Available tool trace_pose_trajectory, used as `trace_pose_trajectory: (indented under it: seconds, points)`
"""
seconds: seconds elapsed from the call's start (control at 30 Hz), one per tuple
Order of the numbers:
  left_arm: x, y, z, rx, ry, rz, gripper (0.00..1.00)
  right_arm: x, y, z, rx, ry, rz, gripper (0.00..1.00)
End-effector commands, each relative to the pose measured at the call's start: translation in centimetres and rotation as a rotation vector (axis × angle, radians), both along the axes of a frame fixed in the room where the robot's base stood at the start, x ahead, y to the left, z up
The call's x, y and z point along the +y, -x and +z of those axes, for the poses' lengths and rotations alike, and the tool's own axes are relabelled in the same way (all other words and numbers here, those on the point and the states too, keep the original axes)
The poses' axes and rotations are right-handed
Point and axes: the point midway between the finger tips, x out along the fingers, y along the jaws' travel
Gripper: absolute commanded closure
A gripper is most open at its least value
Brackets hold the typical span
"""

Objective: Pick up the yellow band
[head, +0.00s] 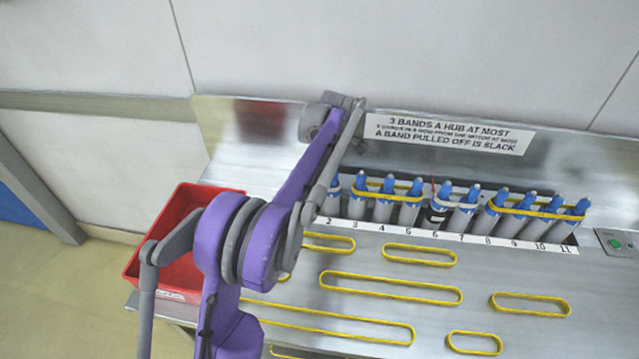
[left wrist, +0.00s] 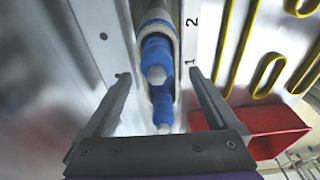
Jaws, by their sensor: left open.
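Several yellow bands lie flat on the metal table, among them a long one (head: 391,288), a short one (head: 419,255) and a small one (head: 474,343). Other yellow bands are stretched around blue-tipped hubs, one around hubs 3 to 5 (head: 388,192) and one toward the right end (head: 535,212). My left gripper (left wrist: 160,76) is open, its fingers on either side of the hubs numbered 1 and 2 (left wrist: 157,60). In the head view my arm hides the gripper and hub 1. My right gripper is not in view.
A red bin (head: 150,235) stands at the table's left end; it also shows in the left wrist view (left wrist: 265,122). A sign (head: 447,133) is on the backboard behind the hub row. A panel with a green button (head: 614,244) is at the right.

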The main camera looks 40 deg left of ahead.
Motion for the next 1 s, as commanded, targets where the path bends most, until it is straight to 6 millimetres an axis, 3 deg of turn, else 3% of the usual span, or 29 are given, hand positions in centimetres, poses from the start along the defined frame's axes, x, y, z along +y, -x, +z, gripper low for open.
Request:
trace_pose_trajectory:
  seconds: [0.07, 0.53, 0.83, 1.0]
  points:
    - [0.0, 0.0, 0.0, 0.0, 0.0, 0.0, 0.11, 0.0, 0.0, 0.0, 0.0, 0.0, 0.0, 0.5]
    - [0.0, 0.0, 0.0, 0.0, 0.0, 0.0, 0.96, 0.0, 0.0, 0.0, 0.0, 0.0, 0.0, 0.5]
    - [0.0, 0.0, 0.6, 0.0, 0.0, 0.0, 0.96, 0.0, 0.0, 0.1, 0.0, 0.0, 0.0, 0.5]
    - [0.0, 0.0, 3.4, 0.0, 0.0, 0.001, 0.96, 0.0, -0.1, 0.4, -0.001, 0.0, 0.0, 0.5]
